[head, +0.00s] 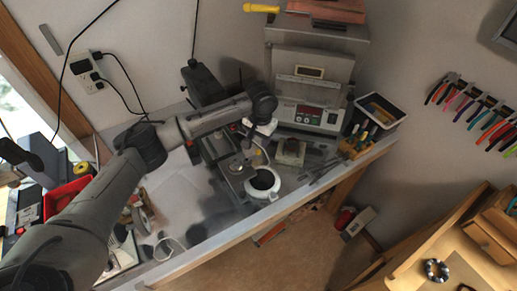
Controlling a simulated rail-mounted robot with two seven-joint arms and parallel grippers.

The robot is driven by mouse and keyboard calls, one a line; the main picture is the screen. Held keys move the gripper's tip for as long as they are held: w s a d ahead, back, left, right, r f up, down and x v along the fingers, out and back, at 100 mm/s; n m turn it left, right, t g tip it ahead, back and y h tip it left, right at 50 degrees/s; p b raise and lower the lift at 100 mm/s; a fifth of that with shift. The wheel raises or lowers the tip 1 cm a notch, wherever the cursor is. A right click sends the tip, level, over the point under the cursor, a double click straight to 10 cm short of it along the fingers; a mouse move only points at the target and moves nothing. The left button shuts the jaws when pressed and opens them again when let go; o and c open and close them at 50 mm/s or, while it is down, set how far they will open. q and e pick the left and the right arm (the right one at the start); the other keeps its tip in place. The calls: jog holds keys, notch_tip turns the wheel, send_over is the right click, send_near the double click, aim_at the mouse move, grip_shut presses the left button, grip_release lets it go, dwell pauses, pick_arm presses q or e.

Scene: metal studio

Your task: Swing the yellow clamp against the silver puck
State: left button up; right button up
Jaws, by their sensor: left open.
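My left arm reaches in from the left, and my left gripper (258,134) hangs over the bench. Its fingers are small and partly hidden by its own wrist, and I see nothing held in them. Below it is a small yellow part (257,152), which looks like the yellow clamp; its shape is hard to make out. A round silver piece (237,165), which looks like the silver puck, sits on the grey fixture just left of and below the yellow part. I cannot tell whether the two touch. My right gripper is not in view.
A white ring-shaped bowl (263,184) stands at the bench's front edge. Behind is a machine with a red display (309,111). A black bin (377,114) and a wooden tool holder (356,147) are to the right. A red bin (66,195) is at the left.

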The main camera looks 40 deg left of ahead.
aim_at(258, 151)
pick_arm(q)
jog(key=shift+a+f, duration=0.1)
jog(key=shift+f, duration=3.1)
grip_shut()
